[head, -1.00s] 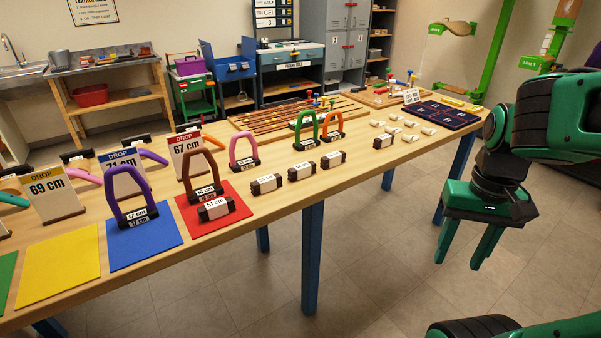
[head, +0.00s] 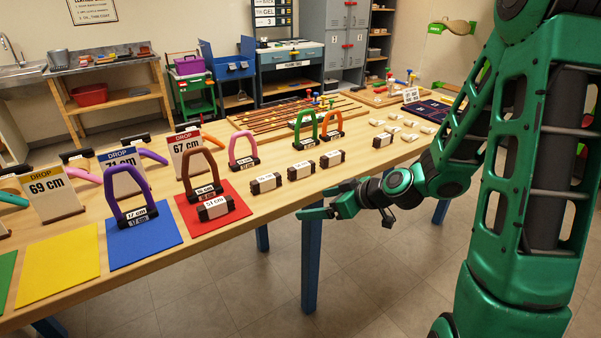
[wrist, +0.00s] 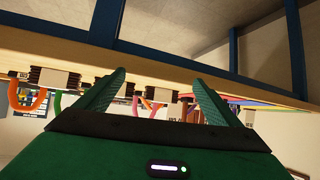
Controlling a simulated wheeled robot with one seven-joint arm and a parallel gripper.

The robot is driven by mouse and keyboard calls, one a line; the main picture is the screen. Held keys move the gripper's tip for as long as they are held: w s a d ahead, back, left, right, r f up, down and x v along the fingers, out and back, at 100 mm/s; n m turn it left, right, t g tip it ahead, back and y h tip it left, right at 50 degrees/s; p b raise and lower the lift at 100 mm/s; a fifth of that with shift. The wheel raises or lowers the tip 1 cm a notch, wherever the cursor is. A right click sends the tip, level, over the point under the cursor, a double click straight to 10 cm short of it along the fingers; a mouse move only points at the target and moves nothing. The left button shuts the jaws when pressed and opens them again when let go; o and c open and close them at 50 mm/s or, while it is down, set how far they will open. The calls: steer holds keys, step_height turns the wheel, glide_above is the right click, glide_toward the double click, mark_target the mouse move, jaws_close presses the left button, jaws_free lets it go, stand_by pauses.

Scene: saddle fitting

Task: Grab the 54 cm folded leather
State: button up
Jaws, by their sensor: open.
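Three small dark folded leathers with white labels lie in a row along the table's front edge in the head view: left (head: 265,184), middle (head: 301,171) and right (head: 332,159). Their numbers are too small to read, so I cannot tell which is 54 cm. Another folded leather (head: 215,208), labelled 51 cm, lies on the red mat (head: 238,191). My gripper (head: 316,201) is open and empty, just off the table's front edge near the row, fingers pointing left. The wrist view shows its two spread fingers (wrist: 157,92) and dark labelled pieces beyond them.
The table (head: 160,268) has blue legs. Brown (head: 202,165) and purple (head: 128,196) arches stand on the red and blue mats; pink, green and orange arches stand behind the row. Drop signs (head: 186,155) stand farther left. The floor in front is clear.

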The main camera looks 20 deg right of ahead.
steer(key=w+r+t, duration=0.1)
steer(key=w+t, duration=0.2)
steer(key=w, duration=0.1)
steer(key=m+t+h, duration=0.2)
steer(key=m+t, duration=0.1)
glide_toward(305, 169)
steer(key=x, duration=1.1)
steer(key=shift+w+a, duration=0.2)
steer(key=shift+w, duration=0.1)
steer(key=shift+c, duration=0.4)
steer(key=c, duration=0.8)
